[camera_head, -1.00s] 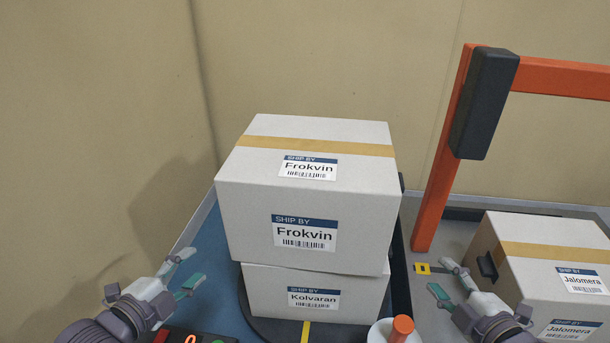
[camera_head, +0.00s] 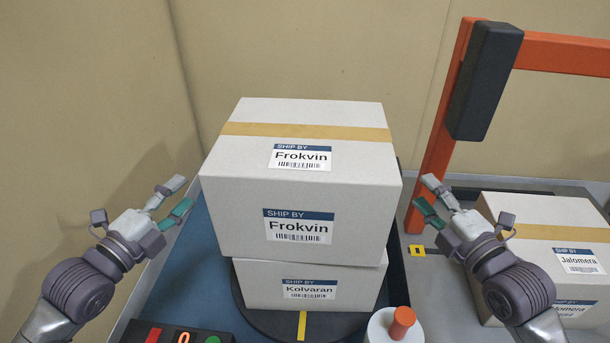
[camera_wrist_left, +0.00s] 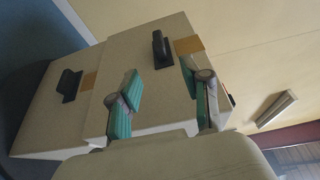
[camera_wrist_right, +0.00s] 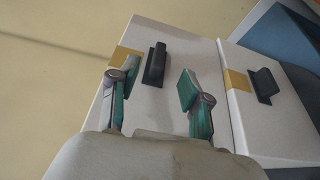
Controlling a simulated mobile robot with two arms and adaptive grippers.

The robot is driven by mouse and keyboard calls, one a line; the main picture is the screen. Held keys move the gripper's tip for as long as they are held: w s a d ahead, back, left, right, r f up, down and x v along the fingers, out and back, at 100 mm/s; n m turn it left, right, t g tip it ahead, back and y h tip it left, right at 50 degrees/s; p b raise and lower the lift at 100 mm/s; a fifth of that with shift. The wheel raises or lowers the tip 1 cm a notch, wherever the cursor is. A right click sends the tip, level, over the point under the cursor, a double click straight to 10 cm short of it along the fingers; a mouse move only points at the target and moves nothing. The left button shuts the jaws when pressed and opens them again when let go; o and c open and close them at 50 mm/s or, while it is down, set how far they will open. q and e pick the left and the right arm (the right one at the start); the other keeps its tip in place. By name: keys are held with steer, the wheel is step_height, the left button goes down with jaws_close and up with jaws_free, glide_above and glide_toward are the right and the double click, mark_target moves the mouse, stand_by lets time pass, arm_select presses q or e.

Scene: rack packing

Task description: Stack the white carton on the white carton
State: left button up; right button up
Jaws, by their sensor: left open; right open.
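The upper white carton (camera_head: 235,215), labelled Frokvin with a tan tape strip, rests on the lower white carton (camera_head: 262,290), labelled Kolvaran. The upper one is larger and sits slightly askew, overhanging the lower. My left gripper (camera_head: 180,197) is open, apart from the upper carton's left side. In the left wrist view its fingers are in front of that side, near a black handle (camera_wrist_left: 160,50). My right gripper (camera_head: 429,192) is open by the upper carton's right side.
The lower carton stands on a dark round turntable (camera_head: 262,326) with a yellow stripe. A control panel (camera_head: 180,337) and an orange-knobbed post (camera_head: 402,318) are in front. An orange frame (camera_head: 440,150) and a Jalomera carton (camera_head: 520,212) are at right.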

arm_select(q)
steer(key=x, duration=1)
steer(key=shift+w+d, duration=0.15)
steer(key=shift+w, duration=0.05)
arm_select(e)
steer(key=x, duration=1)
steer(key=shift+w+a, duration=0.1)
steer(key=shift+w, duration=0.1)
arm_select(q)
jaws_close()
arm_select(e)
steer(key=shift+f, duration=0.1)
jaws_close()
arm_select(q)
steer(key=shift+w+r, duration=0.1)
steer(key=shift+r, duration=0.25)
arm_select(e)
steer(key=shift+r, duration=0.4)
